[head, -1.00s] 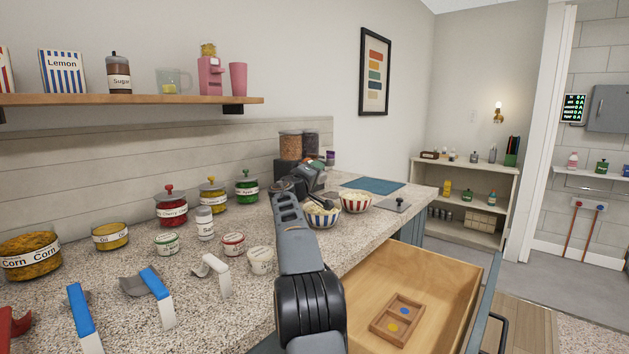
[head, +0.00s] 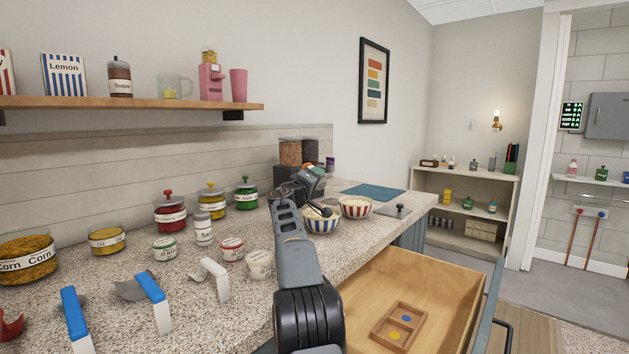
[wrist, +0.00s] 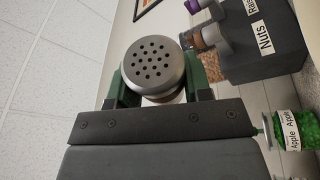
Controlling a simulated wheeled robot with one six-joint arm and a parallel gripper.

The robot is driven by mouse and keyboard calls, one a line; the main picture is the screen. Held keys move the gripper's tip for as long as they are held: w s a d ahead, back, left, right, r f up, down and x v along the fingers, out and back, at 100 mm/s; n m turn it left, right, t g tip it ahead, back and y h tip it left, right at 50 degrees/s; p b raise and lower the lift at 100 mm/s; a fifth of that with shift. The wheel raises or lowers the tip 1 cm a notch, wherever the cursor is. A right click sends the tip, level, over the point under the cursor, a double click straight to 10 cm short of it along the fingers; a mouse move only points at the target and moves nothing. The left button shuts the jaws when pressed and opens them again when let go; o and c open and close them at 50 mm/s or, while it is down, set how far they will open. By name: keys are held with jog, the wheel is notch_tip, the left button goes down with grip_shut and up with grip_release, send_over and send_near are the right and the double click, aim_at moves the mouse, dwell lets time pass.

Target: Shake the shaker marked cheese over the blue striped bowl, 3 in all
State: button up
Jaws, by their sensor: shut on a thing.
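My gripper (wrist: 157,84) is shut on a shaker (wrist: 154,62) with a round grey lid full of holes. In the wrist view the lid faces the camera between the two green-and-dark fingers; any label on the shaker is hidden. In the head view my gripper (head: 314,175) is small and partly hidden by my own arm. It is above and just behind the blue striped bowl (head: 321,226), which stands on the counter with pale contents. Part of my arm overlaps the bowl's left and upper edge.
A red striped bowl (head: 355,209) stands right beside the blue one. Nuts and other dispensers (head: 291,152) are behind. Jars, small tubs and a salt shaker (head: 203,226) stand to the left, with scoops in front. An open drawer (head: 447,282) juts out at the right.

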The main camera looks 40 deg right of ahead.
jog(key=shift+r, duration=0.15)
jog(key=shift+r+p, duration=1.4)
jog(key=shift+r, duration=0.25)
notch_tip(320, 180, down, 4)
jog(key=b, duration=0.4)
jog(key=shift+r, duration=0.25)
jog(key=shift+r, duration=0.15)
jog(key=shift+r+p, duration=1.55)
jog(key=shift+r, duration=0.05)
